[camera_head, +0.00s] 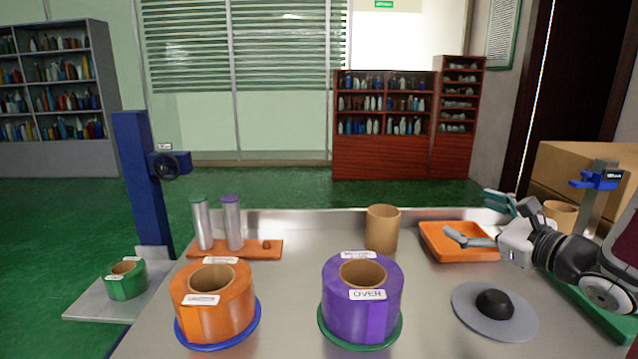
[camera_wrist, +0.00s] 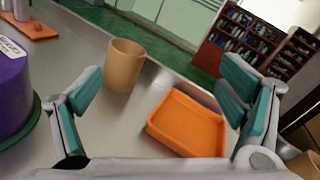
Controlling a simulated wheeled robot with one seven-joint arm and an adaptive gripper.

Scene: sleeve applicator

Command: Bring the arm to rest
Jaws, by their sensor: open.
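My gripper (camera_head: 482,222) is at the right of the table, above the orange tray (camera_head: 429,246) in the head view. In the wrist view its two teal-padded fingers (camera_wrist: 160,110) are spread wide, with nothing held between them. The orange tray also shows in the wrist view (camera_wrist: 187,124), beyond and between the fingers, and looks empty there. My arm (camera_head: 567,254) reaches in from the right edge of the head view.
An orange roll (camera_head: 213,318), a purple roll (camera_head: 362,317) and a grey disc with a black knob (camera_head: 494,304) stand along the front. A cardboard tube (camera_head: 382,230) stands left of the tray. Two metal cylinders (camera_head: 232,224) stand at the back left. A blue post (camera_head: 140,180) rises beyond the left edge.

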